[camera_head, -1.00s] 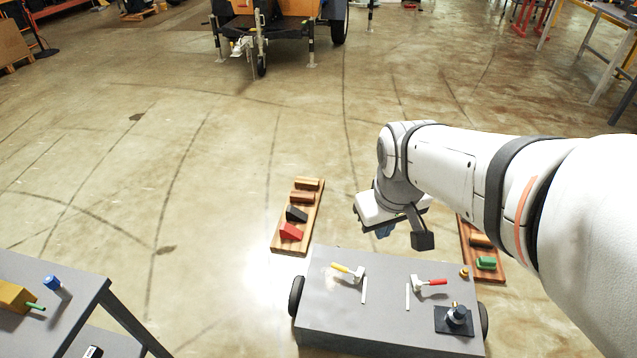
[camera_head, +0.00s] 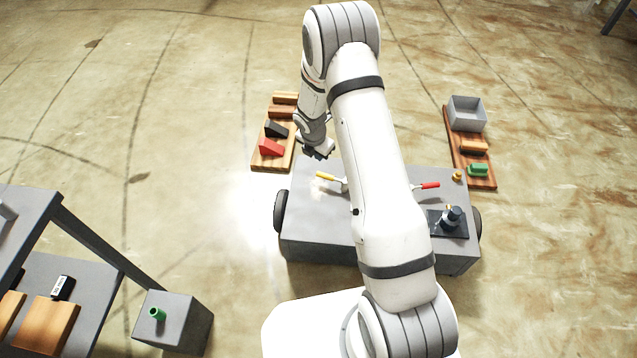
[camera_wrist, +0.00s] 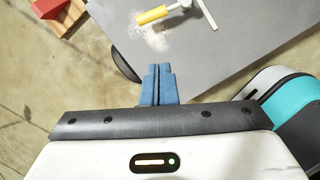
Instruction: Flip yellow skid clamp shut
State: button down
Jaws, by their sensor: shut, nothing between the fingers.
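The yellow-handled clamp (camera_head: 326,176) lies on the left part of the grey skid top (camera_head: 310,222). Its yellow handle points left, and my arm covers part of the clamp's right side in the head view. In the wrist view the yellow handle (camera_wrist: 153,15) shows at the top, with a pale metal body to its right. My gripper (camera_head: 318,153) is above the skid's far left edge, near the clamp. Its blue fingers (camera_wrist: 158,70) are together and empty, apart from the handle.
A red-handled clamp (camera_head: 428,186) and a dark pad with a blue-grey fitting (camera_head: 452,217) are on the skid's right. Wooden boards with colored blocks, including a red wedge (camera_head: 271,147), lie on the floor behind. A grey box (camera_head: 467,113) stands at right.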

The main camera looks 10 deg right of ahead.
aim_at(333, 177)
notch_tip(333, 177, down, 9)
jog(key=a+n+b, duration=0.1)
jog(key=n, duration=0.2)
jog(key=shift+w, duration=0.15)
jog(key=shift+f, duration=0.15)
jog(key=b+x, duration=0.3)
jog(key=x, duration=0.7)
jog(key=shift+f, duration=0.2)
jog(key=w, duration=0.1)
jog(key=w+d, duration=0.1)
jog(key=shift+w+d+f+b, duration=0.1)
jog(key=shift+w+d+b, duration=0.2)
jog(key=shift+b, duration=0.1)
jog(key=shift+w+d, duration=0.2)
jog(key=shift+w, duration=0.15)
